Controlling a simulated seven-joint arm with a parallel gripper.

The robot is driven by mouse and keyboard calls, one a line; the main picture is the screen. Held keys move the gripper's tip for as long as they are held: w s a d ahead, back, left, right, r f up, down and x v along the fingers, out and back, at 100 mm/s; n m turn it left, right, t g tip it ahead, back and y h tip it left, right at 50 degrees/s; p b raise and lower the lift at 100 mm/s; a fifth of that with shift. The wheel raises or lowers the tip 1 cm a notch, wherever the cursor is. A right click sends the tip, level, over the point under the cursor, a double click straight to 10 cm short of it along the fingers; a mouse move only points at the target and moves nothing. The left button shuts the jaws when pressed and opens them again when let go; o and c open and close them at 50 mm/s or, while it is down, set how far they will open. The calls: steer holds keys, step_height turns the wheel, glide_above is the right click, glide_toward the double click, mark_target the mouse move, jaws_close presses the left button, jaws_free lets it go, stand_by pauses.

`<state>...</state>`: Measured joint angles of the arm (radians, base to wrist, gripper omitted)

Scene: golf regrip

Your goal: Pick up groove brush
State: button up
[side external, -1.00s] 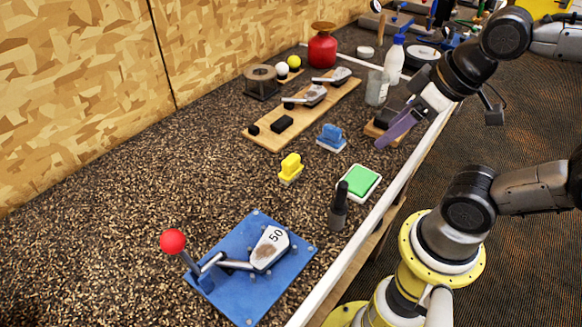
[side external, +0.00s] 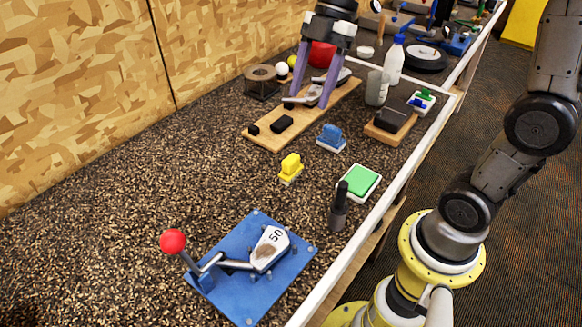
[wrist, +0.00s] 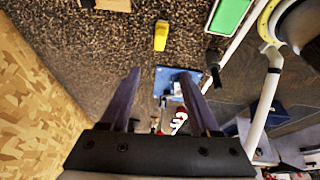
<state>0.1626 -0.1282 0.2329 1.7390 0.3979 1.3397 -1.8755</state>
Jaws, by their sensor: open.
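I cannot tell for sure which item is the groove brush. Two small block-shaped brushes stand on the speckled bench: a yellow one (side external: 290,167) and, behind it, a blue one on a pale base (side external: 331,137). The yellow one also shows in the wrist view (wrist: 161,36), beyond my fingertips. My gripper (side external: 310,100) has two purple fingers, spread apart and pointing down, over or in front of the wooden board at the back. In the wrist view the space between the fingers of my gripper (wrist: 159,74) holds nothing.
The wooden board (side external: 262,136) carries club heads and black blocks. A green pad (side external: 360,180) and a dark bottle (side external: 338,208) stand near the white bench edge. A blue plate (side external: 225,285) with a clubhead and red-knobbed lever is in front. A spray bottle (side external: 394,60) stands behind.

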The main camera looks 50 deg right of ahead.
mark_target(291, 158)
steer(key=x, duration=0.3)
steer(key=d+x, duration=0.1)
steer(key=x, duration=0.6)
steer(key=shift+w+d+f, duration=0.2)
steer(key=shift+w, duration=0.1)
steer(key=shift+x, duration=2.7)
steer(key=shift+s+a+r, duration=0.1)
steer(key=shift+a, duration=0.05)
jaws_close()
